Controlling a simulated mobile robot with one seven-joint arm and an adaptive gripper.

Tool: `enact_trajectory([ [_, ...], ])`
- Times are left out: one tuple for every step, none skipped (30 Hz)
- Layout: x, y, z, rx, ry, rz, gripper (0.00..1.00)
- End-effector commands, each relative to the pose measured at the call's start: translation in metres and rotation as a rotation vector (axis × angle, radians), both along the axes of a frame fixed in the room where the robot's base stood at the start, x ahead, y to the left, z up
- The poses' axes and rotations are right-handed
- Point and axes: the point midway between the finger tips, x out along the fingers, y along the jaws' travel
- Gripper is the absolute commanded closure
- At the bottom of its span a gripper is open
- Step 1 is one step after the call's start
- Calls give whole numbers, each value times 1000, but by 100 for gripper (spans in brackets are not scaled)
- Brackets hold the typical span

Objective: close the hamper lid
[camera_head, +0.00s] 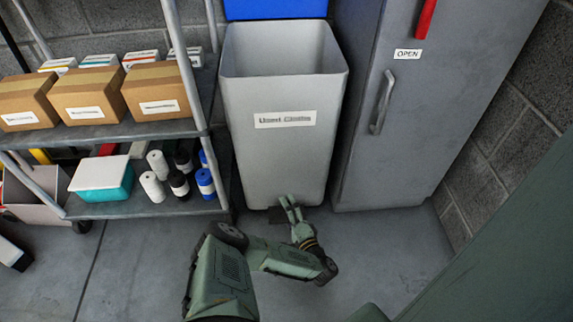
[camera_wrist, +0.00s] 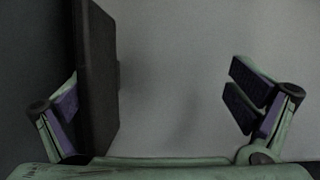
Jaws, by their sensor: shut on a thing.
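The hamper (camera_head: 275,155) is a tall grey bin with a "Used Cloths" label, standing between a shelf cart and a cabinet. Its blue lid (camera_head: 275,8) stands raised at the back, and the mouth is open. A dark foot pedal (camera_head: 278,215) sticks out low at the hamper's front. My gripper (camera_head: 291,208) is low at this pedal. In the wrist view, my gripper (camera_wrist: 160,105) has the dark pedal (camera_wrist: 97,80) upright along its left finger. A gap shows between the pedal and the right finger. The hamper's grey front fills the background.
The shelf cart (camera_head: 145,130) with boxes and bottles stands close on the left. The grey cabinet (camera_head: 400,110), marked "OPEN", stands close on the right. The floor (camera_head: 390,250) in front of the cabinet is clear.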

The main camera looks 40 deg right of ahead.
Motion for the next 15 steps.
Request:
enact_trajectory([
  [-1, -4, 17, -22, -31, -2, 22],
  [-3, -4, 17, -22, -30, -2, 22],
  [-5, -3, 17, -22, -30, -2, 22],
  [-7, -3, 17, -22, -30, -1, 22],
  [-9, -3, 17, -22, -30, -1, 22],
  [-12, -2, 16, -22, -30, -1, 23],
  [-15, -2, 16, -22, -30, -2, 23],
  [-17, -2, 16, -21, -29, -2, 22],
  [-19, -1, 16, -21, -29, -2, 22],
  [-21, -1, 16, -21, -29, -1, 22],
  [-24, 0, 16, -21, -29, -1, 22],
  [-26, 0, 16, -21, -29, -1, 22],
  [-28, 1, 16, -21, -29, -1, 22],
  [-30, 1, 16, -21, -29, -1, 22],
  [-33, 1, 16, -22, -30, -1, 23],
])
